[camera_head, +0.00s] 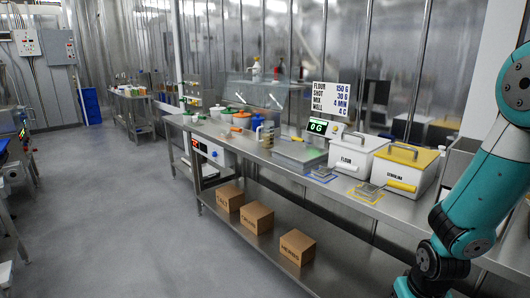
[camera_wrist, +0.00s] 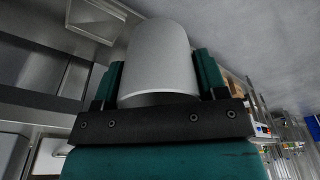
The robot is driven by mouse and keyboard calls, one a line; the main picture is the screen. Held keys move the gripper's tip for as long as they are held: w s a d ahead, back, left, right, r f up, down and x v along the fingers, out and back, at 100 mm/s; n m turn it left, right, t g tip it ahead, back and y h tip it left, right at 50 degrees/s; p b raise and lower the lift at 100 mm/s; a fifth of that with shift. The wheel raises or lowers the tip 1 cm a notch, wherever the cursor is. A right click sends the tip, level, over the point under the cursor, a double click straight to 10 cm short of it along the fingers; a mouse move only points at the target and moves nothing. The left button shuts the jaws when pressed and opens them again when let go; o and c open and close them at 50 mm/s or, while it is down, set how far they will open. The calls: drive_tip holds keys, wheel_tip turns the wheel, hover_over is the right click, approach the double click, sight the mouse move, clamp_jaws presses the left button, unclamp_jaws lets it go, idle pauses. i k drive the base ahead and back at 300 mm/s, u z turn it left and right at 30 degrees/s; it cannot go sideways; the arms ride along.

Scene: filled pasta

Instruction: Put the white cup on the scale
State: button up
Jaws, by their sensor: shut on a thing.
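A plain white cup (camera_wrist: 160,50) fills the middle of the wrist view. My gripper (camera_wrist: 158,78) is shut on it, with one teal finger on each side of the cup. The cup's inside and contents cannot be seen. In the head view my teal arm stands at the right edge, and the gripper and cup are out of that picture. The scale's lit display (camera_head: 317,127) reads 0 G on the steel bench (camera_head: 345,199). A low grey platform (camera_head: 298,154) with a green edge sits just in front of the display, and nothing stands on it.
A white flour bin (camera_head: 353,157) and a yellow-lidded semolina bin (camera_head: 402,172) stand to the right of the scale. Small tools lie in front of them. Orange and white pots (camera_head: 240,120) stand to the left. Cardboard boxes (camera_head: 297,246) sit on the lower shelf.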

sight(300, 150)
drive_tip(key=u, duration=0.75)
drive_tip(key=i, duration=0.95)
drive_tip(key=u, duration=0.4)
drive_tip(key=i, duration=1.3)
drive_tip(key=z, duration=0.45)
